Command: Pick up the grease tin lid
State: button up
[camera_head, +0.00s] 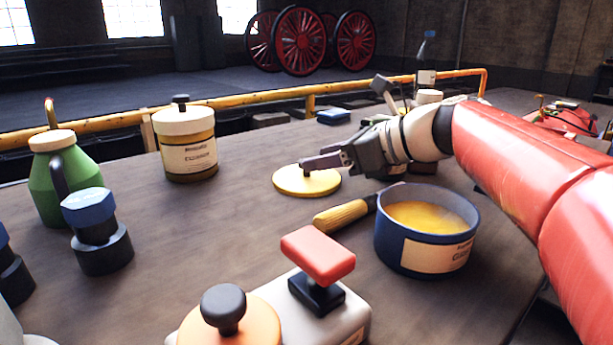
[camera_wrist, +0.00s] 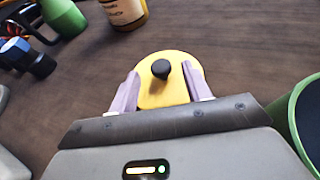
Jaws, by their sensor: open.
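The grease tin lid (camera_head: 292,184) is a flat yellow disc with a small dark knob, lying on the workbench. It shows in the wrist view (camera_wrist: 165,97) straight ahead, its knob standing up between my fingertips. My gripper (camera_head: 308,164) is open, with its two pale purple fingers (camera_wrist: 160,72) either side of the knob and a visible gap on each side. In the head view one finger partly covers the lid and knob. The open blue grease tin (camera_head: 402,251), with yellow grease inside, stands to the right and nearer the head camera.
A brush-like tool with a yellow handle (camera_head: 341,215) lies between lid and blue tin. A cream-lidded jar (camera_head: 188,155), green bottle (camera_head: 70,172) and blue-topped bolt (camera_head: 100,245) stand left. A red-topped block (camera_head: 318,256) is in front. Bare bench surrounds the lid's left.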

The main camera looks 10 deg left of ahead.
aim_at(291, 180)
jog(key=x, duration=0.4)
jog(key=shift+a+f, duration=0.1)
jog(key=shift+a, duration=0.05)
jog(key=c, duration=1)
